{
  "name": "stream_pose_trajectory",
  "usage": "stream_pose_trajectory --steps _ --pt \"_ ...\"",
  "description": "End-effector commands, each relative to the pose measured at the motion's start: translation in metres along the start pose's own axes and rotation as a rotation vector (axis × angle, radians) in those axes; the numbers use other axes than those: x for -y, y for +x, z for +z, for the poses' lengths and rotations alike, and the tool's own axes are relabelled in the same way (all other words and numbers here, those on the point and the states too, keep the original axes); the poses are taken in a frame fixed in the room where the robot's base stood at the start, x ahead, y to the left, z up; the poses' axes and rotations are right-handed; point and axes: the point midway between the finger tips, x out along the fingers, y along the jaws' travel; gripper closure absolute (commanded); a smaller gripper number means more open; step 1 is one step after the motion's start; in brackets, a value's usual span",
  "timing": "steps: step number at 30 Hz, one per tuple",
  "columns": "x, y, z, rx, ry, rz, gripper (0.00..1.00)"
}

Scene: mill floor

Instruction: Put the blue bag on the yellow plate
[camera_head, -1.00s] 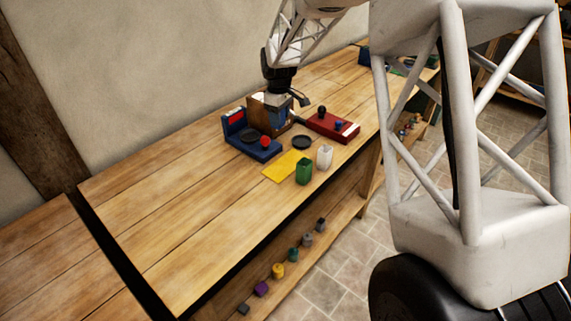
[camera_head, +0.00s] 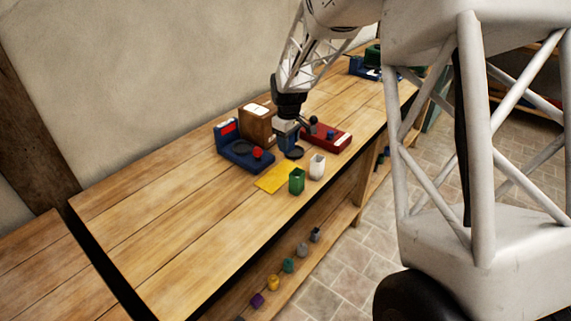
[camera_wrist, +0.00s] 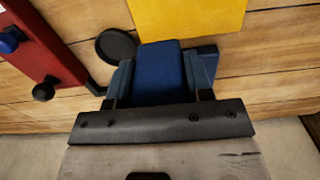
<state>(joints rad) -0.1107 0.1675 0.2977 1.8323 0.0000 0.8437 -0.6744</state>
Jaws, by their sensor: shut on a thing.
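My gripper (camera_head: 287,124) is shut on the blue bag (camera_head: 286,140), in front of the brown box. In the wrist view, my gripper (camera_wrist: 159,75) has one finger on each side of the blue bag (camera_wrist: 160,68), which looks like a dark blue block. The bag's underside is hidden. The yellow plate (camera_head: 277,179) lies flat and bare on the bench, nearer the front edge than the bag.
A blue device (camera_head: 241,150) with a red knob stands left of the bag, and a red device (camera_head: 328,137) stands right. A brown box (camera_head: 257,124) is behind. A black disc (camera_head: 293,153), green cup (camera_head: 297,181) and white cup (camera_head: 317,167) are nearby. The bench's left is clear.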

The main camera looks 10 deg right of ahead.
Motion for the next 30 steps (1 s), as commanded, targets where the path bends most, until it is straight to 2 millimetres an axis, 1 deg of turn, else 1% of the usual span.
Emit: stream_pose_trajectory --steps 1,4,6,9,12,22,26,30 --pt "0.0 0.008 0.0 0.002 0.0 -0.002 0.83" --pt "0.0 0.023 0.0 0.003 0.0 -0.002 0.83" --pt "0.0 0.032 0.001 0.003 0.0 -0.002 0.83" --pt "0.0 0.039 0.0 0.001 0.0 -0.001 0.83" --pt "0.0 0.043 0.0 0.0 0.0 0.0 0.83" --pt "0.0 0.044 0.0 0.0 0.0 0.0 0.83" --pt "0.0 0.053 0.0 0.002 0.0 -0.002 0.83" --pt "0.0 0.069 0.0 0.001 0.0 -0.001 0.83"
